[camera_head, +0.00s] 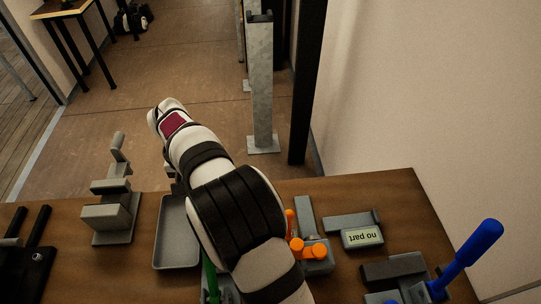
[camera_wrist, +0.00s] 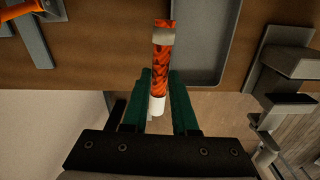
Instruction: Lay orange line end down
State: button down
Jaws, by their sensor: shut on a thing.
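In the wrist view, my gripper (camera_wrist: 159,76) has its two green fingers on either side of the orange line end (camera_wrist: 160,55) and is shut on it. The line end is a mottled orange-red length with a pale grey band near its top and a white tip between the fingers. It points away from the gripper, over the brown table beside the grey tray (camera_wrist: 178,45). Whether it touches the table I cannot tell. In the head view my arm hides the gripper and the line end. The grey tray (camera_head: 160,230) shows left of my arm there.
A grey clamp-like fixture (camera_head: 112,215) stands left of the tray. A grey post (camera_head: 261,90) stands beyond the table.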

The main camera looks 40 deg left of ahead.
jog(key=s+a+f+n, duration=0.1)
jog(key=s+a+f, duration=0.2)
jog(key=s, duration=0.4)
jog(key=shift+s+f, duration=0.15)
jog(key=shift+s, duration=0.2)
jog(key=shift+d, duration=0.15)
jog(key=shift+f, duration=1.8)
jog(key=shift+f, duration=1.25)
jog(key=c, duration=0.6)
grip_release()
jog(key=shift+c, duration=0.9)
